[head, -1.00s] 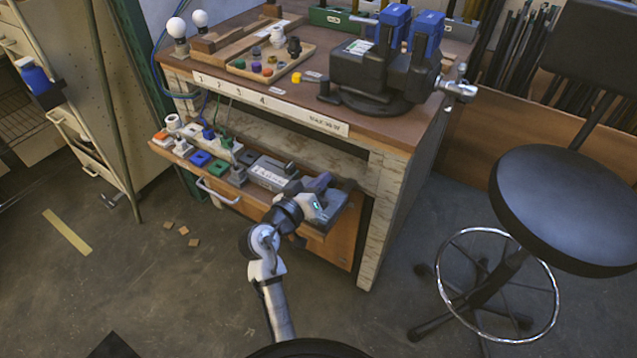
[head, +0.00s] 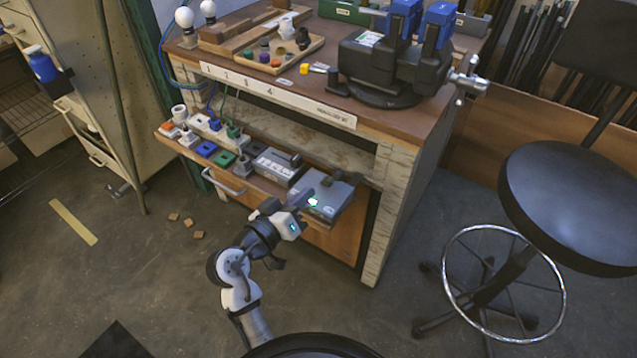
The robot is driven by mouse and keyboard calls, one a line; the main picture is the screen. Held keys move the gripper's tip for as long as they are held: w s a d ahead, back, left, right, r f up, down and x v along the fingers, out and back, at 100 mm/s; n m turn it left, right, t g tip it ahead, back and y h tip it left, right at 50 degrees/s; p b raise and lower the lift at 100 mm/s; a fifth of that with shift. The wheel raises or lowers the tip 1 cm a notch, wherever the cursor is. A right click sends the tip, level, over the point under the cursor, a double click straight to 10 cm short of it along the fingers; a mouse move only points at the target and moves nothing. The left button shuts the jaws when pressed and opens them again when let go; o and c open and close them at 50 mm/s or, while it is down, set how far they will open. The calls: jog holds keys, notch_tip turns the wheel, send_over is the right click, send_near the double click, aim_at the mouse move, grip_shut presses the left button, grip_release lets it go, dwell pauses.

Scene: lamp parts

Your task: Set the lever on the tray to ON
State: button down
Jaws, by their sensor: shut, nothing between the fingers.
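The tray (head: 228,190) is pulled out under the workbench top. A grey box (head: 338,197) sits at its right end with a small dark piece on top. A second grey box (head: 276,166) with a white label lies left of it. I cannot tell which part is the lever, or its setting. My gripper (head: 309,202) is shut and empty, at the front left of the right-hand grey box. Whether it touches the box is unclear, and it hides part of the tray's front edge.
Blue, green and orange blocks (head: 205,149) and a white power strip stand on the tray's left part. A black vise (head: 380,70) sits on the bench top (head: 290,85). A stool (head: 570,200) stands right. Several small wooden pieces (head: 187,222) lie on the open floor.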

jog(key=shift+v, duration=2.4)
